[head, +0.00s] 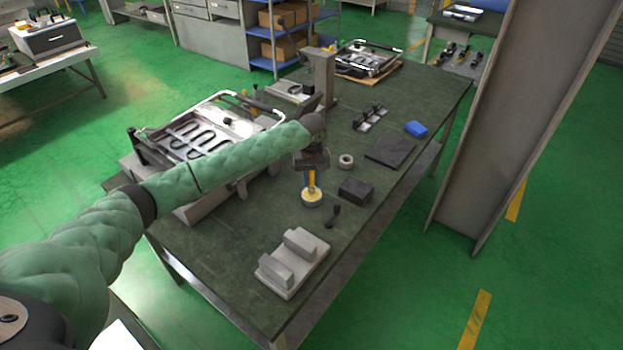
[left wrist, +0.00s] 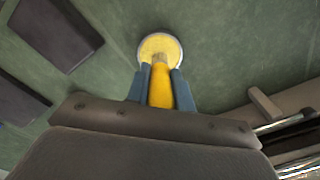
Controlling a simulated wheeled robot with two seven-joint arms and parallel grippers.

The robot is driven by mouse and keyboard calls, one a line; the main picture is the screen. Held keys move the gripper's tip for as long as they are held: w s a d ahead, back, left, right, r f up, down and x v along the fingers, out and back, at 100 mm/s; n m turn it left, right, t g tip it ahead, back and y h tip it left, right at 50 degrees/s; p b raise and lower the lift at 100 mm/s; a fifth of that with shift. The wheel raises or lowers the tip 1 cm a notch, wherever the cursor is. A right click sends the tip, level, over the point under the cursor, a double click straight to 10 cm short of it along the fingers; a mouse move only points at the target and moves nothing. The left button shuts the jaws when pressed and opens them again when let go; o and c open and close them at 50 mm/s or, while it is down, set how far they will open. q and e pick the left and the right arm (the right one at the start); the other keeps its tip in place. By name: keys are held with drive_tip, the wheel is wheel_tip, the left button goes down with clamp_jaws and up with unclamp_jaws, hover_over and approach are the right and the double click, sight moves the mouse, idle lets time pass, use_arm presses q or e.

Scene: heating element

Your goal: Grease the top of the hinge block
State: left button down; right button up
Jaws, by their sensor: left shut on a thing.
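My left gripper (head: 309,174) is shut on a yellow-handled brush (head: 311,183), held upright, tip down. In the left wrist view the blue fingers of the gripper (left wrist: 161,84) clasp the yellow handle (left wrist: 161,92), and the bristles are over a round tin of yellow grease (left wrist: 159,44). The tin also shows in the head view (head: 312,200). The bristles seem to be in or just above the grease; contact cannot be told. A pale grey block with two raised parts (head: 293,262) is at the table's near end; I cannot tell whether this is the hinge block.
A dark box (head: 356,190), a small black tool (head: 332,216) and a white ring (head: 346,161) lie near the tin on the dark green table (head: 225,255). A metal frame with a heating coil (head: 205,132) stands left, behind my arm. A grey pillar (head: 520,110) rises at right.

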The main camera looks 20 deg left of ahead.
idle(0.5)
use_arm(q)
drive_tip(key=shift+f, duration=0.45)
idle(0.3)
idle(0.3)
drive_tip(key=shift+s+f+p, duration=0.1)
drive_tip(key=shift+f+p, duration=0.05)
drive_tip(key=shift+p, duration=0.5)
idle(2.5)
